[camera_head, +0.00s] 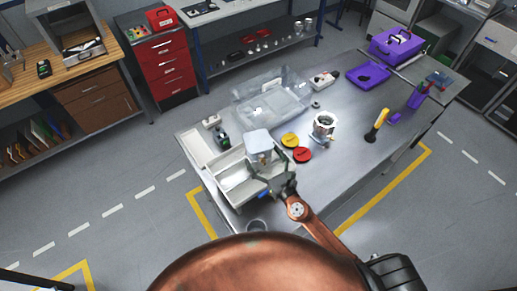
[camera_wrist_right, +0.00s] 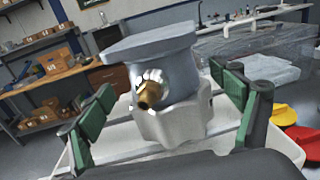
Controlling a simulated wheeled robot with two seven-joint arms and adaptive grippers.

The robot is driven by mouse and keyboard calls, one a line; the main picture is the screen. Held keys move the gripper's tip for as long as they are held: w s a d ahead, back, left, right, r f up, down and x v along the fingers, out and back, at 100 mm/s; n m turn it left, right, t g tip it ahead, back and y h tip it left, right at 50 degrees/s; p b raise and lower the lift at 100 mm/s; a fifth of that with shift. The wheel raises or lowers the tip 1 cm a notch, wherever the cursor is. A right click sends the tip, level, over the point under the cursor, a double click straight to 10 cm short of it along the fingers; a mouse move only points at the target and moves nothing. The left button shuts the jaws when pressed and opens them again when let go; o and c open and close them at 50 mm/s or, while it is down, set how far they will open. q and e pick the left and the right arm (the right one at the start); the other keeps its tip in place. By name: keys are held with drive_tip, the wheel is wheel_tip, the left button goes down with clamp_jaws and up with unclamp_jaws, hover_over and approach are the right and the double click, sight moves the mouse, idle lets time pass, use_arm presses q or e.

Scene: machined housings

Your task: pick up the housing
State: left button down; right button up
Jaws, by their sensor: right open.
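A housing (camera_head: 257,143) with a flat blue-grey top stands over the light grey open tray (camera_head: 231,199) near the front left of the metal table. In the right wrist view the housing (camera_wrist_right: 167,112) shows a pale, faceted lower body and a brass fitting on its side facing the camera. My right gripper (camera_head: 272,184) is at the tray's right side, just in front of the housing. In the right wrist view its green-padded fingers (camera_wrist_right: 165,95) are open, one on each side of the housing, with gaps visible. My left gripper is not in view.
A clear plastic bin (camera_head: 272,98) stands behind the tray. Yellow (camera_head: 290,140) and red (camera_head: 303,155) discs and a round metal part (camera_head: 325,124) lie to the right. A yellow-handled tool (camera_head: 377,125) is farther right. The table's front right is mostly clear.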

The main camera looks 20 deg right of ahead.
drive_tip(key=x, duration=0.3)
drive_tip(key=shift+d, duration=0.1)
drive_tip(key=shift+w+f, duration=0.1)
drive_tip(key=shift+w, duration=0.5)
drive_tip(key=c, duration=2.1)
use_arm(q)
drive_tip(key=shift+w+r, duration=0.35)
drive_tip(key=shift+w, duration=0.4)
use_arm(e)
drive_tip(key=shift+c, duration=0.6)
